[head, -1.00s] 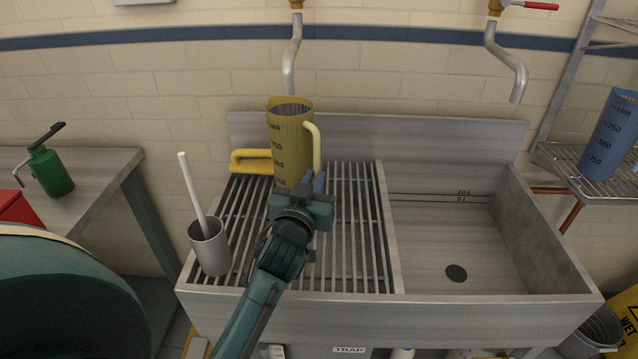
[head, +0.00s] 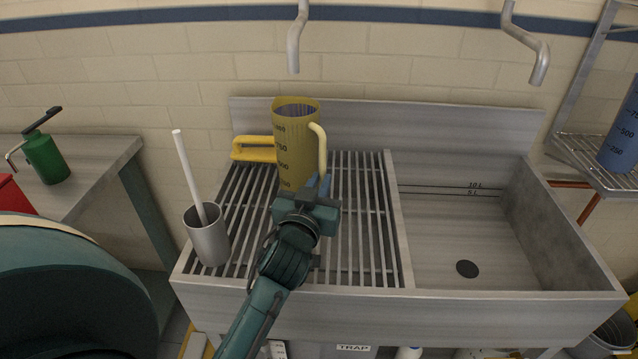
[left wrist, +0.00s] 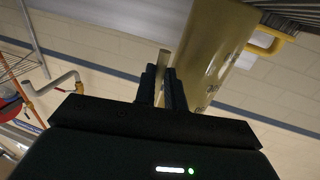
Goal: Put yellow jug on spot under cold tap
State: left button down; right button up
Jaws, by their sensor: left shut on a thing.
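The yellow jug (head: 296,150) is upright at the slatted rack on the sink's left side. Its cream handle is on its right side. My left gripper (head: 318,190) is shut on the handle from the front. In the left wrist view the fingers (left wrist: 163,88) close on the handle beside the jug (left wrist: 212,50). I cannot tell whether the jug's base touches the slats. The left tap spout (head: 296,38) hangs above and behind the jug. The right tap spout (head: 530,45) is over the basin. Tap handles are out of the head view. My right gripper is not in view.
A grey cup with a white-handled brush (head: 207,237) stands at the rack's front left. A yellow-handled item (head: 252,150) lies behind left of the jug. The basin (head: 450,235) is empty. A blue jug (head: 622,135) stands on the right shelf, a green dispenser (head: 45,158) on the left table.

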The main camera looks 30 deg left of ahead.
pick_arm(q)
jog(key=shift+f, duration=0.25)
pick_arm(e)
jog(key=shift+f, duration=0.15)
pick_arm(q)
jog(key=c, duration=1.5)
grip_release()
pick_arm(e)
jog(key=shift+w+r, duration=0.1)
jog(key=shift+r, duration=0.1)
